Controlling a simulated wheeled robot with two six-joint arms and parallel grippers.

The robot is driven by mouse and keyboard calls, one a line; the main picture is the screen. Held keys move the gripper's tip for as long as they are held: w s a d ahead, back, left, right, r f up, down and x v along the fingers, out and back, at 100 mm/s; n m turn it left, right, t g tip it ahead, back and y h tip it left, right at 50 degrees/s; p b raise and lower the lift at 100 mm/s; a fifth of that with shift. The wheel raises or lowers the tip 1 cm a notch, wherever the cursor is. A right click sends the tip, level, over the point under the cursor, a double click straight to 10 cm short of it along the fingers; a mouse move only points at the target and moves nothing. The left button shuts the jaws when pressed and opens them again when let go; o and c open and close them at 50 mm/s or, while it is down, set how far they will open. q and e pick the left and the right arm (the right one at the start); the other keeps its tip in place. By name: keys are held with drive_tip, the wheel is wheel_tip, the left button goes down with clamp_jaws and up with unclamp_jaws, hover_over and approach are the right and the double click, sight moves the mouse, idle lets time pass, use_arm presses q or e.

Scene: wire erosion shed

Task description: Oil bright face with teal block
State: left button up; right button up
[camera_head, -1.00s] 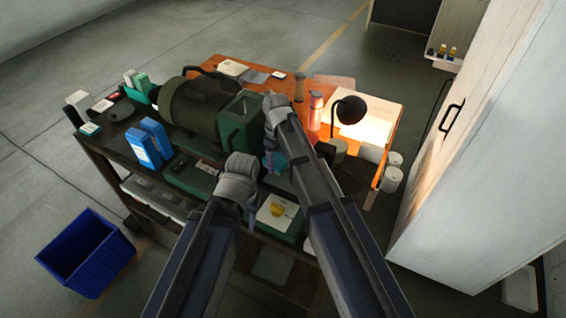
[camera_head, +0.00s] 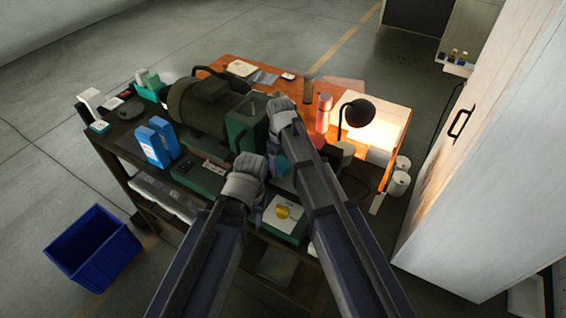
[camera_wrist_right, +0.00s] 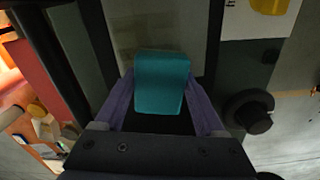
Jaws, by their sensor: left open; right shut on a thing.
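The teal block (camera_wrist_right: 160,82) sits between the purple fingers of my right gripper (camera_wrist_right: 160,108) in the right wrist view. My right gripper is shut on it. A dull grey-green flat panel (camera_wrist_right: 150,25) lies beyond the block; I cannot tell whether this is the bright face or whether the block touches it. In the head view a bit of the teal block (camera_head: 284,168) shows beside my right arm, over the bench. My left gripper (camera_head: 261,205) is open, lower and to the left, above the front of the bench; its fingertips are hard to make out.
A dark green machine (camera_head: 203,103) and blue boxes (camera_head: 157,142) stand on the bench. A white card with a yellow spot (camera_head: 283,212) lies near the front. A black lamp (camera_head: 358,113) and red bottle (camera_head: 323,112) stand behind. A blue crate (camera_head: 93,248) is on the floor.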

drive_tip(key=shift+s, duration=0.55)
drive_tip(key=shift+s+d, duration=0.2)
drive_tip(key=shift+d, duration=0.35)
drive_tip(key=shift+s+d, duration=0.2)
drive_tip(key=shift+d, duration=0.3)
drive_tip(key=shift+s+d, duration=0.55)
drive_tip(key=shift+d, duration=0.25)
drive_tip(key=shift+s+d, duration=0.5)
drive_tip(key=shift+d, duration=0.25)
drive_tip(key=shift+s+d+f, duration=0.1)
drive_tip(key=shift+s+d, duration=0.4)
drive_tip(key=shift+d, duration=0.25)
drive_tip(key=shift+s+d+f, duration=0.1)
drive_tip(key=shift+s+d, duration=0.4)
drive_tip(key=shift+d, duration=0.25)
drive_tip(key=shift+s+d, duration=0.55)
drive_tip(key=shift+d, duration=0.2)
drive_tip(key=shift+s+d, duration=0.55)
drive_tip(key=shift+d, duration=0.15)
drive_tip(key=shift+s+a, duration=0.4)
drive_tip(key=shift+s, duration=0.35)
drive_tip(key=shift+a, duration=0.1)
